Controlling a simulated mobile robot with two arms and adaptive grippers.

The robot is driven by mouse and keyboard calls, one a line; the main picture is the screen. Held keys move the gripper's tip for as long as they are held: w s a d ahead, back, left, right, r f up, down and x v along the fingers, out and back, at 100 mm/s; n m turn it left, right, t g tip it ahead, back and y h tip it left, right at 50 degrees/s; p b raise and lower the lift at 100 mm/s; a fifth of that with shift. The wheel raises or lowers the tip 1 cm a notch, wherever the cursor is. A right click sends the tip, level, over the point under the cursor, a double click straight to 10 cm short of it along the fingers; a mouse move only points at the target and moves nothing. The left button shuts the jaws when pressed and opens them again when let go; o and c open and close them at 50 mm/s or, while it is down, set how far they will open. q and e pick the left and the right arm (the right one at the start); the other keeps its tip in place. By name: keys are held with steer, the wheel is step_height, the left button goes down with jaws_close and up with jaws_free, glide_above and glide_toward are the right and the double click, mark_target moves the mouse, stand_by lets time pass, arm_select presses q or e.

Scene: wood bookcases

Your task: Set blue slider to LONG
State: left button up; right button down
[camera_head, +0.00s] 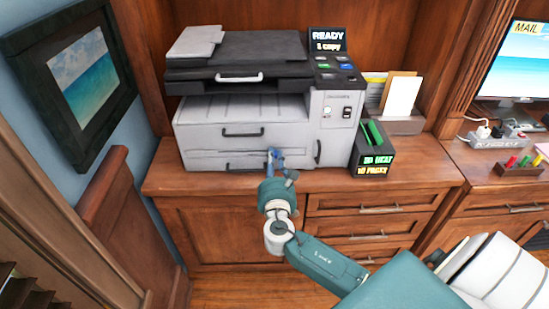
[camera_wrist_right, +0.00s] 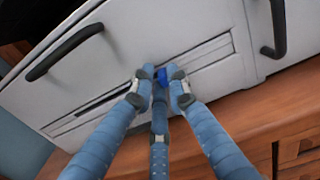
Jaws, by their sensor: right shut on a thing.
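The blue slider (camera_wrist_right: 162,75) sits in a long narrow slot on the white front of the printer (camera_head: 240,118). My right gripper (camera_head: 274,156) reaches up to the lower front of the printer. In the right wrist view my right gripper (camera_wrist_right: 160,82) has its fingers closed around the slider, which shows as a small blue piece between the fingertips. The slot runs on to both sides of the fingers. The fingers hide part of the slider in the head view. No LONG marking can be read. My left gripper is not in view.
The printer stands on a wooden cabinet (camera_head: 420,165). A black box with green lettering (camera_head: 374,160) and a paper holder (camera_head: 403,124) stand to its right. Dark drawer handles (camera_wrist_right: 65,52) flank the slot. A framed picture (camera_head: 75,85) hangs at left.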

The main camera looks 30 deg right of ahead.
steer(key=w+a, duration=0.2)
steer(key=a, duration=0.1)
steer(key=w+a, duration=0.1)
steer(key=shift+a+r, duration=0.1)
steer(key=shift+a, duration=0.2)
steer(key=c, duration=1.8)
jaws_free()
steer(key=shift+c, duration=0.2)
steer(key=v, duration=1.2)
